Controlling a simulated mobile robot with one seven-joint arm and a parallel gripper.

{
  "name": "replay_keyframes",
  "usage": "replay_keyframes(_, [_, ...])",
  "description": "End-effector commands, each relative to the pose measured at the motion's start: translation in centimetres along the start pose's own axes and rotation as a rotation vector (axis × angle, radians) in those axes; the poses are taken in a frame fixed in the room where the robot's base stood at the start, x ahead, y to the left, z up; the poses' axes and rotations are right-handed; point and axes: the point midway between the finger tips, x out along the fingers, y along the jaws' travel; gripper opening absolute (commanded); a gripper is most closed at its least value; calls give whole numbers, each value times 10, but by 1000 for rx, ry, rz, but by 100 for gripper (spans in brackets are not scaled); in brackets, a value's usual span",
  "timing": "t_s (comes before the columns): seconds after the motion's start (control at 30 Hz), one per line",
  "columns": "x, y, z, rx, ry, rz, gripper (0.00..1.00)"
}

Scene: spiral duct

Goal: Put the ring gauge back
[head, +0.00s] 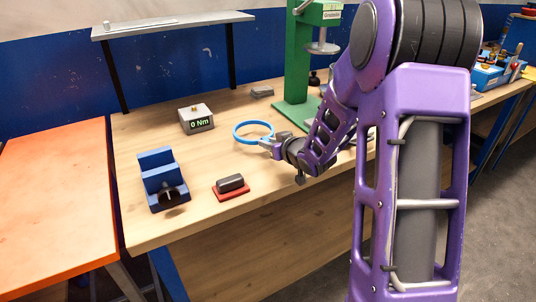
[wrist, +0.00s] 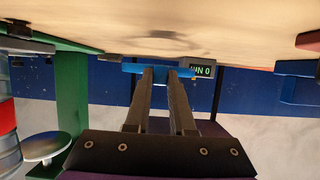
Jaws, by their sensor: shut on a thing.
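The ring gauge is most likely the thin bright blue ring (head: 236,134), above the wooden bench in the head view. My gripper (head: 271,143) is shut on the ring's near right side. In the wrist view, which is upside down, the two fingers of my gripper (wrist: 161,72) close on the blue ring (wrist: 131,68), seen edge-on. A shadow on the bench beside it shows the ring is held clear of the surface. The ring looks roughly level. No holder for it can be made out.
A blue block fixture (head: 160,181) and a dark block on a red base (head: 231,186) lie nearer. A green stand (head: 297,60) rises behind. Bench wood (head: 150,128) is bare at the left.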

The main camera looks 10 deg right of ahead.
Motion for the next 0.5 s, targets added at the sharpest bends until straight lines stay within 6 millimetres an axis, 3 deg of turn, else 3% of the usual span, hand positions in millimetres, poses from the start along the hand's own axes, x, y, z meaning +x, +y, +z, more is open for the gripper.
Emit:
replay_keyframes(0.2, [12, 0, 29, 1, -1, 0, 0])
replay_keyframes(0.5, [13, 0, 31, 0, 1, 2, 0])
